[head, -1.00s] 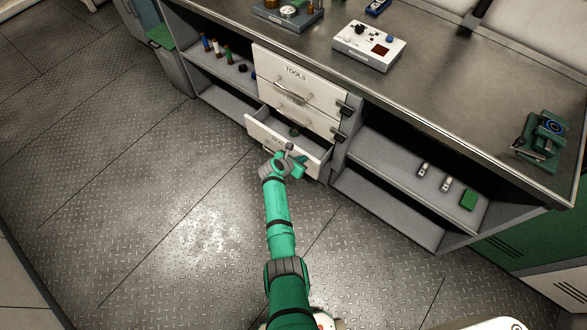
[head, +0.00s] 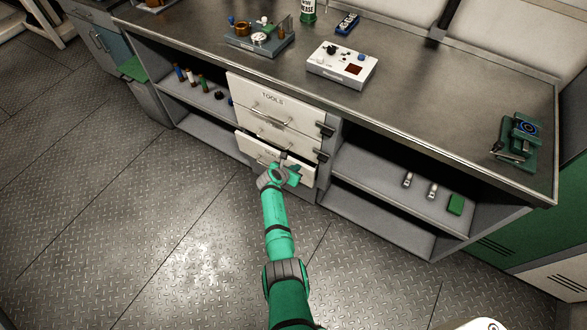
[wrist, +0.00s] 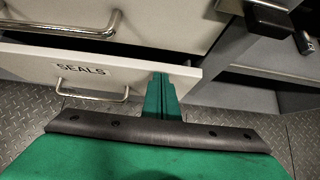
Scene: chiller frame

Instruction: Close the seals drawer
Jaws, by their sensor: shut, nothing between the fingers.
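The seals drawer (head: 262,153) is the lowest drawer of the white stack, and it stands slightly open. In the wrist view its white front (wrist: 38,66) bears the word SEALS and a metal bar handle (wrist: 92,94), with a dark gap above the front. My gripper (wrist: 163,82) is shut and empty, at the drawer front to the right of the handle. Its tip appears to touch the front, near the right end. In the head view my gripper (head: 284,158) covers part of the drawer front.
The tools drawer (head: 270,97) and a middle drawer above the seals drawer look shut. Dark latches (head: 325,130) stick out at their right side. Open shelves (head: 395,190) lie to the right and left. The diamond-plate floor (head: 150,240) in front is clear.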

